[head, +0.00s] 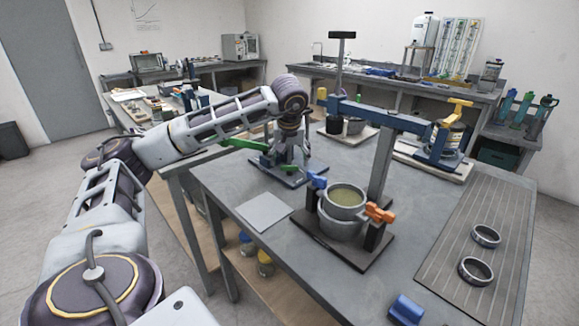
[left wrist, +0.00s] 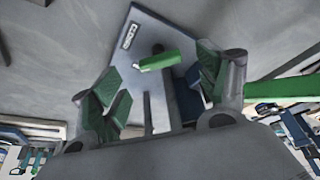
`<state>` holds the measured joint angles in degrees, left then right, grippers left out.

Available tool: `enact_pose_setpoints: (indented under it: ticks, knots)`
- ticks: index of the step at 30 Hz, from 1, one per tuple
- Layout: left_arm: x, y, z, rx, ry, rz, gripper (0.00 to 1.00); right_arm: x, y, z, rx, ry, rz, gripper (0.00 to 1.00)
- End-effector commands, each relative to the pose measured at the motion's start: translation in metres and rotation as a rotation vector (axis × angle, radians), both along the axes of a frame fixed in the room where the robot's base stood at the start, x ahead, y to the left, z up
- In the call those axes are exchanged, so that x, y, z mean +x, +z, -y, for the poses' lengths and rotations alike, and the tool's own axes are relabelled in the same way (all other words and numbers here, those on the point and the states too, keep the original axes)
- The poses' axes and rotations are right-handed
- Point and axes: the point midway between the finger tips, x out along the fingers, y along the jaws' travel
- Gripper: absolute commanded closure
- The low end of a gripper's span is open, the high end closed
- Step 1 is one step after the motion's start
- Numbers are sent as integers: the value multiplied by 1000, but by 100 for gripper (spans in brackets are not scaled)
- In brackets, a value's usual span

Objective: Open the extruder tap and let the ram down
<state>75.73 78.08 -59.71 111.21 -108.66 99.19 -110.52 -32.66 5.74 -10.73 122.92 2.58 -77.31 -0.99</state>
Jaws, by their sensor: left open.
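A small frame with green handles stands on a dark blue base plate (head: 297,178), mid-table in the head view. It has a long green lever (head: 245,144) reaching left and a short green handle (head: 283,172) low down. My left gripper (head: 291,148) hangs over this frame, pointing down. In the left wrist view its green-padded fingers are open, and the short green handle (left wrist: 160,61) shows between them, not gripped. The long green lever (left wrist: 285,87) passes outside the right finger. I cannot tell for sure which part is the tap or the ram. My right gripper is not in view.
A blue beam (head: 370,111) on a grey post runs close behind my left wrist. A pot (head: 344,201) with orange and blue clamps stands in front. A grey mat (head: 264,212) lies flat. Two rings (head: 475,271) lie at right. A yellow-handled frame (head: 458,103) stands behind.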

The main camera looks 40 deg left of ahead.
Motion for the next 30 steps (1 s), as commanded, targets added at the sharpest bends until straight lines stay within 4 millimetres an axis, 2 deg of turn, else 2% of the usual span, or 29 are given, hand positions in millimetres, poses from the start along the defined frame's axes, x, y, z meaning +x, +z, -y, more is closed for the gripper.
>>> enact_pose_setpoints:
  ticks: [3,9,22,30]
  knots:
    - [4,-16,-4,0,2,-2,25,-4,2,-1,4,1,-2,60]
    - [9,-30,-9,1,2,-1,25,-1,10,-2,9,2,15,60]
    - [11,-35,-10,1,0,1,25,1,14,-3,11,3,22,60]
    - [11,-34,-10,0,1,0,60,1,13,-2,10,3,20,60]
